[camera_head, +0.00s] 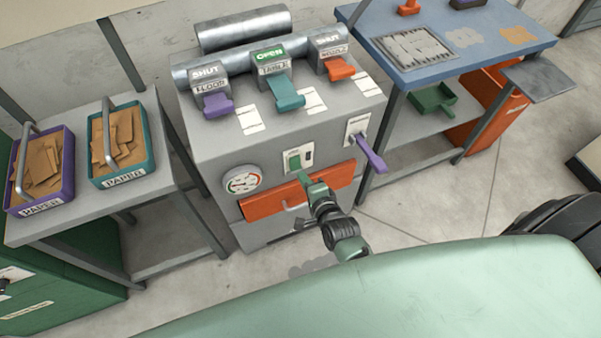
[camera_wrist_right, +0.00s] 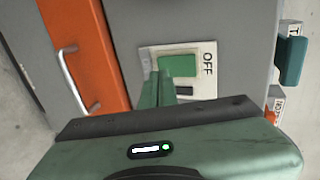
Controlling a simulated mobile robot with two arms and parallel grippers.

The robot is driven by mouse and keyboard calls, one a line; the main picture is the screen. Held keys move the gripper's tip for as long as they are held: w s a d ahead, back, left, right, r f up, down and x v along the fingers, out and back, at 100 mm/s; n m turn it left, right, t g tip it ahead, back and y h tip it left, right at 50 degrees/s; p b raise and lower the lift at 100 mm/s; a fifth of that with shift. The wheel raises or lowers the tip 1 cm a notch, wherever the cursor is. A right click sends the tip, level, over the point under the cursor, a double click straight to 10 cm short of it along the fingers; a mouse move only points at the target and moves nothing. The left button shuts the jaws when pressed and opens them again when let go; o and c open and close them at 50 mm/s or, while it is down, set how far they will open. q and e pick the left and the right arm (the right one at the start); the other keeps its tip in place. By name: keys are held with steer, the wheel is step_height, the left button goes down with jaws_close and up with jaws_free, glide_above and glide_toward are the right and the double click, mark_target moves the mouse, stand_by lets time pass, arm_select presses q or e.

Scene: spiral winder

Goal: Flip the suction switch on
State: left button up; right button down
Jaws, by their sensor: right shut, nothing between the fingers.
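The switch with a green rocker (camera_head: 294,163) sits on a pale plate on the front of the grey machine (camera_head: 250,150). In the right wrist view, the green rocker (camera_wrist_right: 180,66) shows beside the word OFF on its plate (camera_wrist_right: 209,57). My right gripper (camera_head: 304,178) is shut and empty, with its fingertips right at the rocker. In the wrist view, its fingers (camera_wrist_right: 158,88) overlap the rocker's lower left edge; I cannot tell whether they touch it. My left gripper is not in view.
A purple lever (camera_head: 371,153) sticks out right of the switch. A gauge (camera_head: 242,181) is on the left, and an orange drawer (camera_head: 266,204) is below. Purple, teal and orange handles line the top. Tables with paper bins (camera_head: 122,147) and a blue workbench (camera_head: 470,55) flank the machine.

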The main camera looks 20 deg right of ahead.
mark_target(296, 167)
steer(key=shift+w+f, duration=0.15)
steer(key=shift+w, duration=1.2)
steer(key=shift+w, duration=0.15)
steer(key=shift+w+r+p, duration=0.1)
steer(key=shift+r+p, duration=0.8)
steer(key=shift+r, duration=0.05)
steer(key=shift+a, duration=0.1)
